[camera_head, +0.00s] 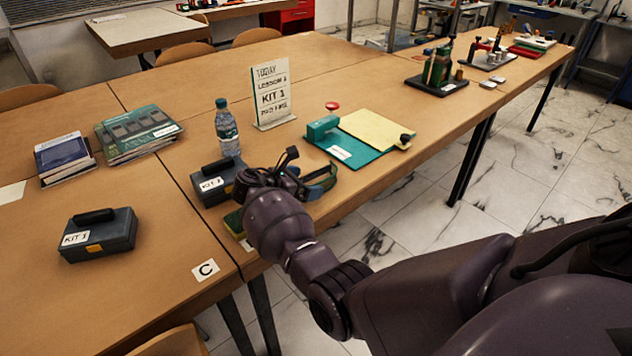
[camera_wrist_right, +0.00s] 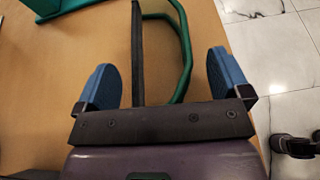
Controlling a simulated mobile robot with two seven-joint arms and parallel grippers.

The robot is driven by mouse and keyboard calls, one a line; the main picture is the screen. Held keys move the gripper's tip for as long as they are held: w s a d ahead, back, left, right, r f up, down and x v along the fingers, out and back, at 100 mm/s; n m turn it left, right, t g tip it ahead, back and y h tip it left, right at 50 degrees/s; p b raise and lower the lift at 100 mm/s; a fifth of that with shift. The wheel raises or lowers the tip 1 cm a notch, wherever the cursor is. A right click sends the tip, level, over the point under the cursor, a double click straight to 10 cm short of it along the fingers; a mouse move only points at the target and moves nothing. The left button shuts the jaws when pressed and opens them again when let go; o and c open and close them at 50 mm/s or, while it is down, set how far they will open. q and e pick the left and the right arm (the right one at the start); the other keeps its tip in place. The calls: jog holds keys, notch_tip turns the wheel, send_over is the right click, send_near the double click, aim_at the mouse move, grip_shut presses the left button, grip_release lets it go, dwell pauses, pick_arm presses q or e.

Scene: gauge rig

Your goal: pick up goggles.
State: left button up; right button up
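The goggles (camera_head: 322,184), with a green frame and a dark band, lie near the table's front edge, partly hidden behind my right gripper in the head view. In the right wrist view the goggles (camera_wrist_right: 186,45) show as a green loop beside a straight dark strip. My right gripper (camera_head: 280,178) is over the table just left of the goggles. Its two blue fingertips (camera_wrist_right: 164,80) are wide apart, with part of the goggles between and beyond them. No grip on them shows. My left gripper is in neither view.
A dark KIT 1 case (camera_head: 212,183) and a water bottle (camera_head: 227,128) stand close left of the gripper. Another case (camera_head: 98,235) is at left. The table edge drops to a marble floor (camera_wrist_right: 285,60).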

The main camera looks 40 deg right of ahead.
jog(key=c, duration=0.9)
jog(key=shift+r, duration=0.1)
